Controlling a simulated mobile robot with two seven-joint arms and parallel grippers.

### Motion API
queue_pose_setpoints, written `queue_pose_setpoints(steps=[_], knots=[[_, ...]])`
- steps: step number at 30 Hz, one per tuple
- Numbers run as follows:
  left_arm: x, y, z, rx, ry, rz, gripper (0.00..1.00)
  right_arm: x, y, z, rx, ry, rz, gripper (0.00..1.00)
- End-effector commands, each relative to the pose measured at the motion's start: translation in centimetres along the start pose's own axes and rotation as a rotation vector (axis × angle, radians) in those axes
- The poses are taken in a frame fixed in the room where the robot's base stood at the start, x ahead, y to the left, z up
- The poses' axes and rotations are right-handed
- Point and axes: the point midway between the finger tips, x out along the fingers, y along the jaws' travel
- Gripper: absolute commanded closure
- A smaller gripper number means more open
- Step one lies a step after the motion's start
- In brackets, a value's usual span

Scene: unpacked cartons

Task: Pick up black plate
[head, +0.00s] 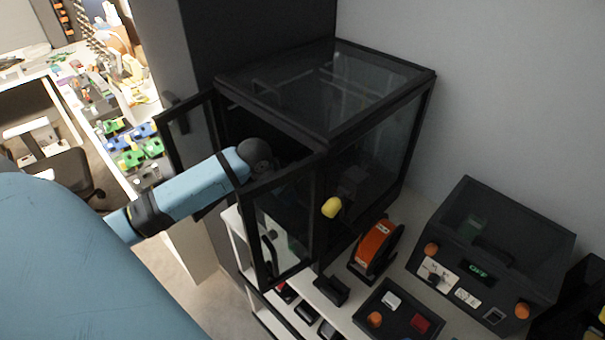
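A black-framed enclosure with glass panels (335,95) stands against the wall, and its two front doors are open. My blue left arm comes in from the left, and its dark wrist joint is at the enclosure's opening between the doors. The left gripper is not clearly visible; the frame and dark glass hide what is beyond the wrist. A dark shape and a yellow rounded part (331,207) show dimly through the glass. I cannot make out a black plate. My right gripper is out of view.
The open left door (188,140) and right door (283,225) flank my arm closely. An orange spool (375,247), a black button box (398,314) and a black control unit (490,255) stand on the white surface to the right. A cluttered workbench (110,125) is at the far left.

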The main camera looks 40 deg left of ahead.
Motion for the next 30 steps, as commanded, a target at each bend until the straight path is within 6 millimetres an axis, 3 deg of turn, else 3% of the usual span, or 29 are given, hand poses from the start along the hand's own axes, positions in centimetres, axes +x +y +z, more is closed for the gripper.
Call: queue_pose_setpoints(steps=[6, 13, 14, 22, 30], knots=[[2.5, 0.1, -0.2, -0.001, -0.001, 0.000, 0.34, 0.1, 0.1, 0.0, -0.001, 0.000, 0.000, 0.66], [2.6, 0.1, -0.2, 0.000, 0.000, 0.000, 0.34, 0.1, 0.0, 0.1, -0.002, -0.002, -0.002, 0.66], [2.6, 0.1, -0.2, 0.000, 0.000, 0.000, 0.36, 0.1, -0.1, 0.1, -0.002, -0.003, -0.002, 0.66], [2.6, 0.1, -0.1, 0.000, 0.000, 0.000, 0.96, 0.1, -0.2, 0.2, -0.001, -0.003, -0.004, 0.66], [2.6, 0.1, -0.2, 0.000, 0.001, -0.001, 0.96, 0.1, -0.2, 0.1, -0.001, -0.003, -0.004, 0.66]])
